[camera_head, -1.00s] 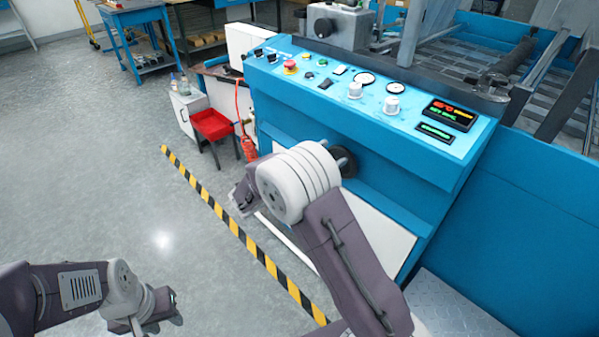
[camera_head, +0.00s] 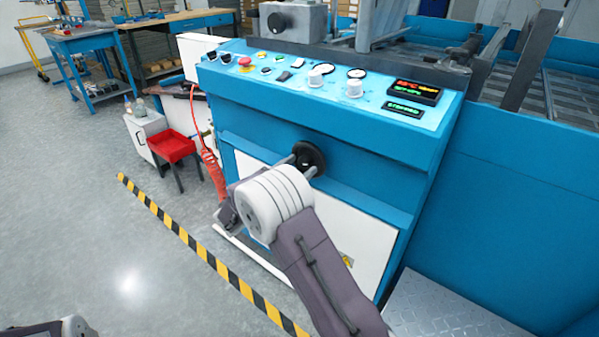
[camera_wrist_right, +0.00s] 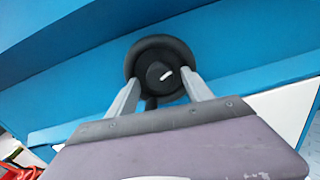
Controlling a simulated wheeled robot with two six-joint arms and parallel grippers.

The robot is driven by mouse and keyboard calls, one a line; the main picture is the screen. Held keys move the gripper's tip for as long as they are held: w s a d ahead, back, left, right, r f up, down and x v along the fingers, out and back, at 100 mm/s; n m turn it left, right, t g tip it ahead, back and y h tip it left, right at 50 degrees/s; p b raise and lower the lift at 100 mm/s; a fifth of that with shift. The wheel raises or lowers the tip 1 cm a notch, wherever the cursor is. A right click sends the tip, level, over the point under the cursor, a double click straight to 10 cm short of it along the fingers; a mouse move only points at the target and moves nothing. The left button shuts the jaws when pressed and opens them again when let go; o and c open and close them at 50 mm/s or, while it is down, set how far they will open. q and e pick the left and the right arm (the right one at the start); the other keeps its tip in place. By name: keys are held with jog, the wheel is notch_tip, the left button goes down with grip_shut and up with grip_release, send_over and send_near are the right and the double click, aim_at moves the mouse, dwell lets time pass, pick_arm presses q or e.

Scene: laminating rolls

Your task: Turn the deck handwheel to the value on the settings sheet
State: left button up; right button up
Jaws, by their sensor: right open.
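The black deck handwheel (camera_head: 313,157) sticks out of the blue front of the machine, below the control panel. In the right wrist view the handwheel (camera_wrist_right: 147,46) shows a round rim, a dark hub and a white mark on the hub pointing to the right and slightly up. My right gripper (camera_wrist_right: 161,74) is open, with its two grey fingers on either side of the hub and overlapping the rim. I cannot tell whether they touch it. In the head view my right gripper (camera_head: 301,164) reaches the wheel from the front. My left gripper is out of view. I cannot make out a settings sheet.
The control panel (camera_head: 290,90) has knobs, gauges, a red button (camera_head: 244,63) and a lit display (camera_head: 413,92). Yellow-black tape (camera_head: 207,258) crosses the floor. A metal step (camera_head: 445,310) stands at lower right.

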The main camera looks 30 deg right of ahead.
jog(key=shift+w+d, duration=0.1)
jog(key=shift+d, duration=0.15)
grip_shut()
jog(key=shift+m, duration=0.3)
jog(key=m+b, duration=0.1)
jog(key=m, duration=0.1)
jog(key=m+b, duration=0.2)
jog(key=shift+f+m, duration=0.2)
jog(key=shift+m, duration=0.1)
jog(key=m+b, duration=0.2)
jog(key=m, duration=0.1)
jog(key=shift+b, duration=0.35)
jog(key=shift+r+m+b, duration=0.1)
jog(key=shift+m+b, duration=1.05)
jog(key=shift+m, duration=0.35)
